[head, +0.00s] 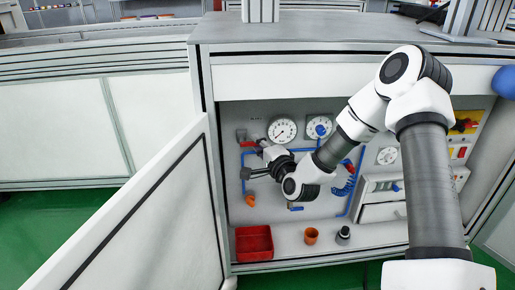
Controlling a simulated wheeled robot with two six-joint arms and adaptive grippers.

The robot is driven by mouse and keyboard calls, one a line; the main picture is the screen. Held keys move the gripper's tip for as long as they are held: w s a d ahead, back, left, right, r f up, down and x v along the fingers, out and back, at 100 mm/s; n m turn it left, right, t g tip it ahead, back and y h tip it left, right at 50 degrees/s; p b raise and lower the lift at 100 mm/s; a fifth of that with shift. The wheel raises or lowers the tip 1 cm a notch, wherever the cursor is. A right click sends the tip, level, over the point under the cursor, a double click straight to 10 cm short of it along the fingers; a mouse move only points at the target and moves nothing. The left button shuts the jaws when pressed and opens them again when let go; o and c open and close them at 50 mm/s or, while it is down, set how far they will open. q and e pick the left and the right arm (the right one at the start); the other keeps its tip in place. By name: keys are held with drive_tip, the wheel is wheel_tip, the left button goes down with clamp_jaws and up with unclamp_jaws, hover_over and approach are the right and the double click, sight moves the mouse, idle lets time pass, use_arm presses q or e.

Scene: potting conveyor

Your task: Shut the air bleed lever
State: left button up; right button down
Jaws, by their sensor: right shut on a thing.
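The open cabinet shows a panel with blue air lines and valves. A small red handle (248,144), which I take for the air bleed lever, is at the panel's upper left. My right gripper (260,145) reaches in from the right and is shut at this handle, its tip touching the handle's right end. The grip itself is small and partly hidden by the gripper. My left gripper is not in view.
The cabinet door (150,215) stands open at the left. A white gauge (282,129) is just above my right gripper. A red bin (254,243), an orange cup (311,235) and a dark fitting (343,235) stand on the cabinet floor.

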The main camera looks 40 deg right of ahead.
idle(0.3)
drive_tip(key=c, duration=1.1)
unclamp_jaws()
drive_tip(key=shift+f, duration=0.1)
drive_tip(key=shift+c, duration=0.2)
drive_tip(key=s+a, duration=0.2)
drive_tip(key=s, duration=0.9)
drive_tip(key=shift+s, duration=0.4)
